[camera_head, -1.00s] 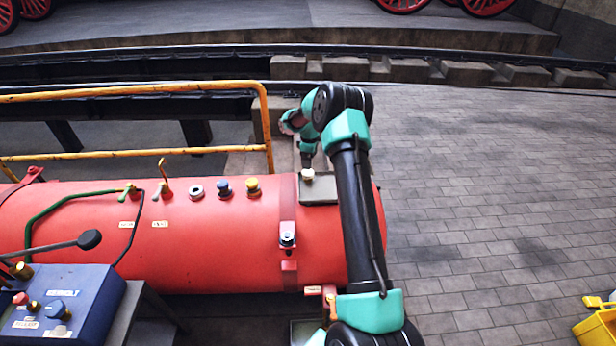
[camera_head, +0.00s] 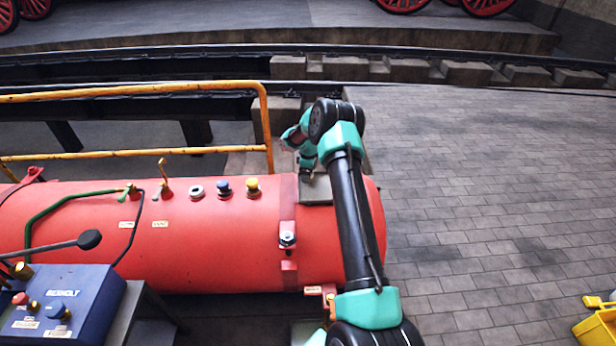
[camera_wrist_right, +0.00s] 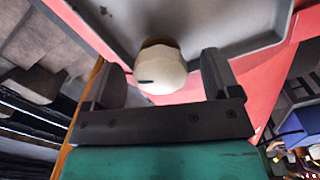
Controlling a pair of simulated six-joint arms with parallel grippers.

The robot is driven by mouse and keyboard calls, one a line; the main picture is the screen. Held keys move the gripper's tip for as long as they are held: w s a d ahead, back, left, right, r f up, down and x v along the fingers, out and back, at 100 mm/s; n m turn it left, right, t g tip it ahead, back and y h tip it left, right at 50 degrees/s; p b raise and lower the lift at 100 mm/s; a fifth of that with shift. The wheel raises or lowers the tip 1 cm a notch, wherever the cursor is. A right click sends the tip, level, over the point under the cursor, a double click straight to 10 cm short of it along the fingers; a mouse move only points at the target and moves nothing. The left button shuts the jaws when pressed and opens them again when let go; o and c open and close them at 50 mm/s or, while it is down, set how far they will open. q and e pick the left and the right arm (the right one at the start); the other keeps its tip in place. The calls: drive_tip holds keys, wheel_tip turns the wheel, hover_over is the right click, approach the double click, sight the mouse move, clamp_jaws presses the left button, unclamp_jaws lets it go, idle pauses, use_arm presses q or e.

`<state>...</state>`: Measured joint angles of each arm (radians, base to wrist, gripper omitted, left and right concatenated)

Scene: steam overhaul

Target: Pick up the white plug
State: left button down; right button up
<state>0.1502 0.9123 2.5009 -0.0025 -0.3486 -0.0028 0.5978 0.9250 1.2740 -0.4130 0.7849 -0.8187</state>
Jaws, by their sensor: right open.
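The white plug (camera_wrist_right: 160,68) is a rounded cream-white knob with a small dark slot, set over a brown ring on a grey tray (camera_wrist_right: 225,18). In the right wrist view my right gripper (camera_wrist_right: 161,76) is open, with one finger on each side of the plug and a gap visible at both sides. In the head view the right arm reaches over the right end of the red tank to the tray (camera_head: 316,192). The gripper hides the plug there. My left gripper is out of view.
The red tank (camera_head: 200,250) carries yellow and blue knobs (camera_head: 253,187) and valve levers on top. A yellow railing (camera_head: 130,153) runs behind it. A blue control box (camera_head: 70,300) is at lower left. Open paving lies to the right.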

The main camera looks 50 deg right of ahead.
drive_tip(key=shift+f, duration=0.65)
drive_tip(key=shift+c, duration=0.4)
drive_tip(key=c, duration=1)
drive_tip(key=shift+r, duration=0.1)
drive_tip(key=shift+r, duration=1.5)
drive_tip(key=shift+s+a+r, duration=0.1)
drive_tip(key=shift+a+r, duration=0.05)
drive_tip(key=shift+r, duration=0.1)
drive_tip(key=s+a, duration=0.3)
drive_tip(key=a, duration=0.1)
drive_tip(key=s+a+r, duration=0.1)
drive_tip(key=s+a, duration=0.2)
drive_tip(key=s, duration=0.1)
drive_tip(key=s+a, duration=0.3)
drive_tip(key=a, duration=0.1)
drive_tip(key=shift+s+a+r, duration=0.15)
drive_tip(key=shift+a, duration=0.2)
